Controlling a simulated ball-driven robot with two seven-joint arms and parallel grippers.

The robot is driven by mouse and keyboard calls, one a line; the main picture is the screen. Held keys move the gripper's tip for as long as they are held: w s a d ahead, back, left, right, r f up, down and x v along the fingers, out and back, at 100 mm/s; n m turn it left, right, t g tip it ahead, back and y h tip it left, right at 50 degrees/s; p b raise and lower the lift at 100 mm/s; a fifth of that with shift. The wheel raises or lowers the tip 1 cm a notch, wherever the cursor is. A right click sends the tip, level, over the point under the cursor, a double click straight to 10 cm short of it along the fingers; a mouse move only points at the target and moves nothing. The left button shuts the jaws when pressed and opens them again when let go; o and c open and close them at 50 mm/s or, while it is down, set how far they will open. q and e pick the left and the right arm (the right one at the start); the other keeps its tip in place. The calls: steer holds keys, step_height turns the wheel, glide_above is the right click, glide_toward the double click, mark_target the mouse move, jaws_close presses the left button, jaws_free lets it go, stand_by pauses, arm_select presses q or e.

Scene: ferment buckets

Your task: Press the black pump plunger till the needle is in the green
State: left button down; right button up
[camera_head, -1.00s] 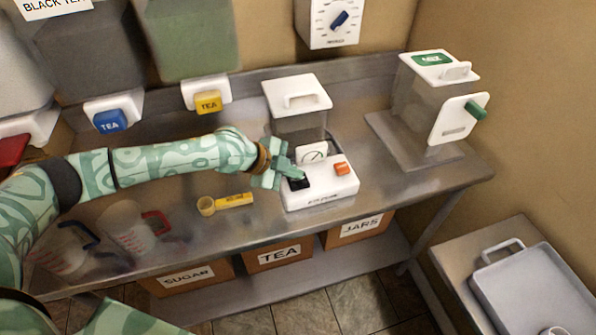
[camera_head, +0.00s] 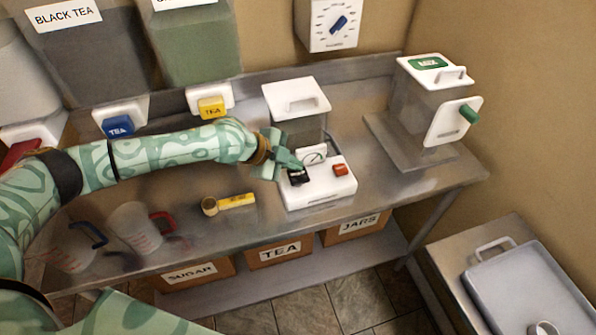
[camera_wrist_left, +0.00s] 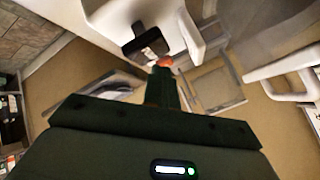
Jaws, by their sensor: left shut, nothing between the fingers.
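The black pump plunger (camera_head: 298,178) stands on the left side of a white pump unit (camera_head: 322,193). It also shows in the left wrist view (camera_wrist_left: 146,44). A small round gauge (camera_head: 313,155) sits behind it; its needle is too small to read against any green zone. My left gripper (camera_head: 297,165) is shut and empty, with its fingertips just above the plunger; I cannot tell whether they touch it. In the left wrist view the closed fingers (camera_wrist_left: 162,88) point towards the plunger. My right gripper is not in view.
An orange-red button (camera_head: 340,169) is on the unit's right side. A white-lidded container (camera_head: 297,97) stands behind. A scoop (camera_head: 230,203) and measuring jugs (camera_head: 140,228) are at left.

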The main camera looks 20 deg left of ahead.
mark_target(294, 175)
arm_select(q)
step_height(294, 175, up, 5)
steer(key=p, duration=0.4)
steer(key=shift+r, duration=0.1)
stand_by(1.0)
